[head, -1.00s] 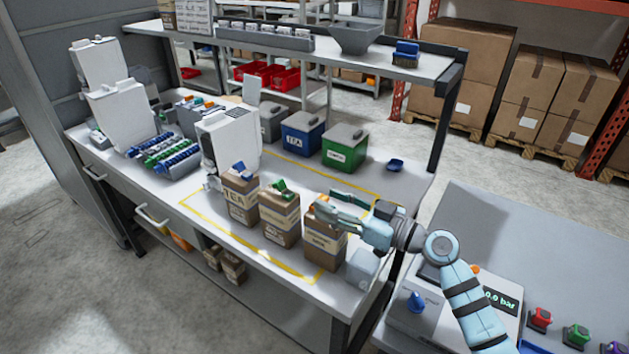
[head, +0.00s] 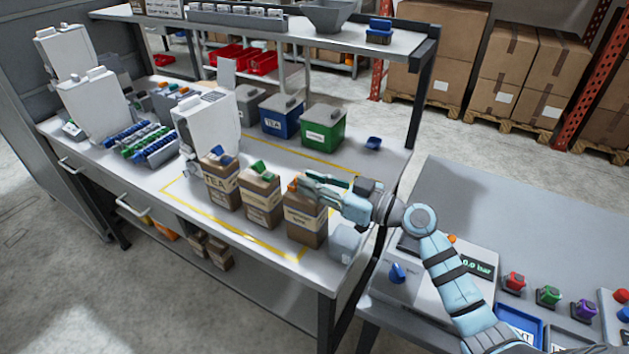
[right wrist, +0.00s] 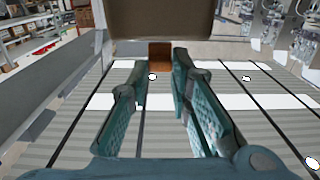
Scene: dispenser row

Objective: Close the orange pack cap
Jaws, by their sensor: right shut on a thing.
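The brown pack (head: 306,222) with the orange cap (head: 293,184) stands upright at the right end of a row of three packs on the bench. My right gripper (head: 304,181) reaches in from the right at the pack's top and is shut on the orange cap. The fingers partly cover the cap, so how far it is closed cannot be told. In the right wrist view a brown-orange piece (right wrist: 160,56) shows between the fingertips, below a large brown surface. My left gripper is not in view.
Two more packs stand to the left, a middle one with a green cap (head: 259,168) and a TEA pack with a blue cap (head: 220,153). A pale box (head: 346,243) sits close to the right. Blue (head: 284,117) and green (head: 323,127) bins stand behind.

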